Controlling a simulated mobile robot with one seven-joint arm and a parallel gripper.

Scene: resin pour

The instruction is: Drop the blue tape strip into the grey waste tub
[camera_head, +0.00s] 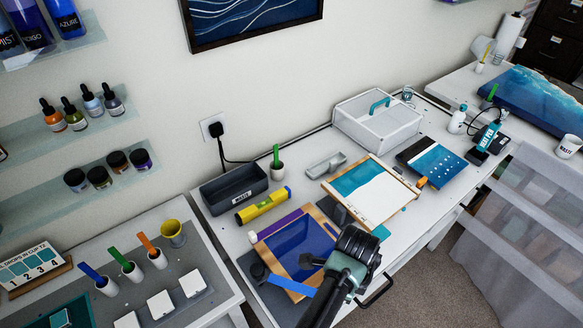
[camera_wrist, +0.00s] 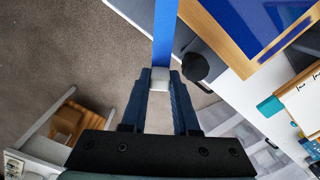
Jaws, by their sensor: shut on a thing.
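The blue tape strip (camera_head: 290,284) sticks out to the left from my gripper (camera_head: 318,291) in the head view. In the wrist view the flat strip (camera_wrist: 165,35) runs up from between the fingertips of my gripper (camera_wrist: 160,78), which is shut on its end. The strip appears held above the bench's front edge, near the framed blue panel; its exact height is unclear. The grey waste tub (camera_head: 214,195), an open rectangular bin with a white label, stands at the back of the bench, up and left of my gripper. Its floor is hidden.
A yellow level (camera_head: 263,205) lies just in front of the tub. A cup with a green stick (camera_head: 277,165) stands right of the tub.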

